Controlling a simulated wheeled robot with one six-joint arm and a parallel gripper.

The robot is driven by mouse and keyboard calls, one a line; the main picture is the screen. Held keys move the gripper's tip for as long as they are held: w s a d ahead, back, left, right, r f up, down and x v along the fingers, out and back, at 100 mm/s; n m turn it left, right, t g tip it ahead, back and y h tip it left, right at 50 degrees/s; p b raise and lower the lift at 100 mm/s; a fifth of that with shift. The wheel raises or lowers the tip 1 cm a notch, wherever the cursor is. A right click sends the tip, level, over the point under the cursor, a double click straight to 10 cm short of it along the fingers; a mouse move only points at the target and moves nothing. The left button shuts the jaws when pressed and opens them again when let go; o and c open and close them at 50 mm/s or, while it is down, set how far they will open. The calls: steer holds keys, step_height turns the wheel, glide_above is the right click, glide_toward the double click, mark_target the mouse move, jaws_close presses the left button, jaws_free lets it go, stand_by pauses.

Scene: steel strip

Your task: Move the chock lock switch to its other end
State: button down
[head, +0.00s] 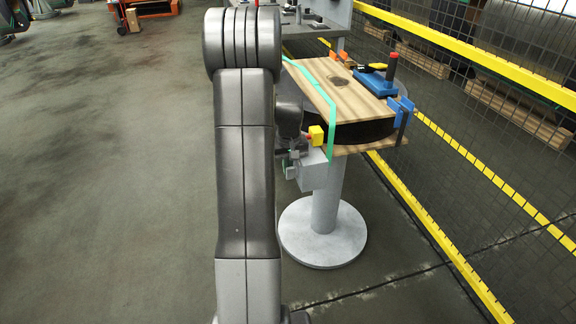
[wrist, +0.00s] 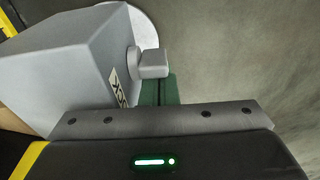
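The chock lock switch is a grey block-shaped handle (wrist: 153,64) on a round hub at the side of a grey box (wrist: 70,65). Part of a dark-lettered label shows beside it. In the head view the box (head: 314,172) hangs at the near left side of the wooden-topped stand. My gripper's green fingers (wrist: 159,90) lie close together, with only a thin line between them. Their far ends meet the handle's lower edge in the wrist view; whether they touch it I cannot tell. In the head view my arm hides most of the gripper, and the handle is not clear.
The wooden top (head: 345,100) carries a blue device with a red knob (head: 391,66). A round pedestal base (head: 322,235) stands below.

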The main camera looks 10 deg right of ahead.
steer(key=shift+s+a+f, duration=0.1)
steer(key=shift+f, duration=0.25)
stand_by(0.3)
steer(key=shift+w, duration=0.45)
stand_by(0.3)
steer(key=shift+r, duration=0.15)
